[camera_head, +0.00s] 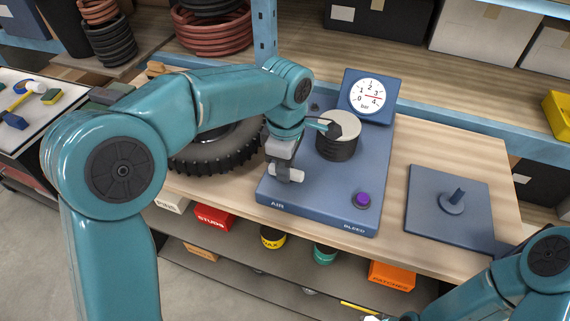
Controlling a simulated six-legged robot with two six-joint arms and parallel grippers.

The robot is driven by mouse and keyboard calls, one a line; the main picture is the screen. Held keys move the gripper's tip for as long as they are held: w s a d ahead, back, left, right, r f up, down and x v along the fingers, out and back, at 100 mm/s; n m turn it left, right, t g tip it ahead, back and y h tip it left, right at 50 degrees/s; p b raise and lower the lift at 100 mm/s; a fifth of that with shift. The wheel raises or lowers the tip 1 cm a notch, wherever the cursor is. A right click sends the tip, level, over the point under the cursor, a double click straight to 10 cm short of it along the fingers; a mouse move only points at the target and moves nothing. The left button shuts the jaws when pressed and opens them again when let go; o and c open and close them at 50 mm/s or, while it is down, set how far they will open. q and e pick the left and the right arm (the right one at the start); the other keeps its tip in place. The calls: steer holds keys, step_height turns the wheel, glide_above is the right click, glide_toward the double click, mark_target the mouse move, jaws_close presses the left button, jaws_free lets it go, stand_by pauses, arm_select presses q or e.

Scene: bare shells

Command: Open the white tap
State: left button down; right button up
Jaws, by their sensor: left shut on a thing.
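The white tap (295,176) is at the left front of a blue panel (325,205), above the printed word AIR. Only part of its pale handle shows. My left gripper (283,163) reaches down over the tap from above and is shut on it, hiding much of it. My right arm comes in at the lower right, and its gripper is not clearly visible.
A gauge (370,97) marked bar stands at the panel's back, behind a dark round post with a pale top (337,135). A purple button (362,200) marked BLEED is at the front right. A tyre (215,150) lies left; a plate with a peg (455,200) lies right.

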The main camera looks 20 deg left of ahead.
arm_select(q)
steer(key=shift+w+d+r, duration=0.1)
steer(key=shift+r, duration=0.1)
steer(key=c, duration=1)
jaws_free()
steer(key=shift+d, duration=0.1)
step_height(320, 180, up, 16)
steer(key=p, duration=0.2)
steer(key=shift+r, duration=0.15)
steer(key=shift+s, duration=0.2)
